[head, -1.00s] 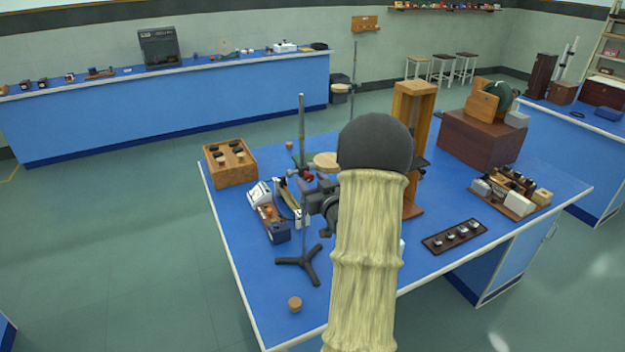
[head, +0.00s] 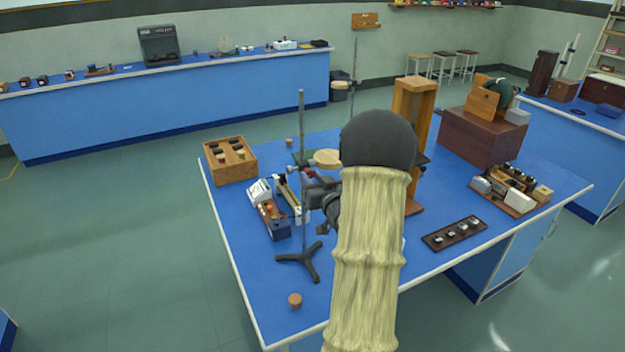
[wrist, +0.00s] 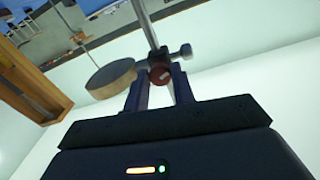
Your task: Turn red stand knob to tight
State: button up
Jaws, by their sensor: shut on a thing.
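The stand (head: 303,115) is a thin upright metal rod on a black tripod base (head: 303,261), near the left side of the blue bench. In the wrist view its red knob (wrist: 160,75) sits at the clamp on the rod, between the two fingertips of my gripper (wrist: 160,88). My gripper is shut on the knob. A pale mark shows on the knob's face; how tight it is cannot be told. A round wooden disc (wrist: 111,78) is beside the left finger. In the head view my gripper (head: 311,182) is at the rod, and my arm hides part of the bench.
A wooden box (head: 229,177) stands at the bench's left. A cork (head: 295,300) lies near the front edge. A tall wooden frame (head: 400,98) stands behind my arm. A dark tray (head: 455,236) lies to the right. Bench surface around the tripod is mostly clear.

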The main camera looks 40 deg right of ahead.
jog(key=m, duration=0.6)
jog(key=shift+m, duration=0.4)
jog(key=m+p, duration=0.2)
jog(key=m, duration=0.4)
jog(key=shift+r, duration=0.15)
jog(key=m+p, duration=0.2)
jog(key=m, duration=0.2)
jog(key=shift+m+p, duration=0.4)
jog(key=m+p, duration=0.2)
jog(key=m, duration=0.2)
jog(key=shift+a+m, duration=0.1)
jog(key=shift+m, duration=0.2)
jog(key=o, duration=1)
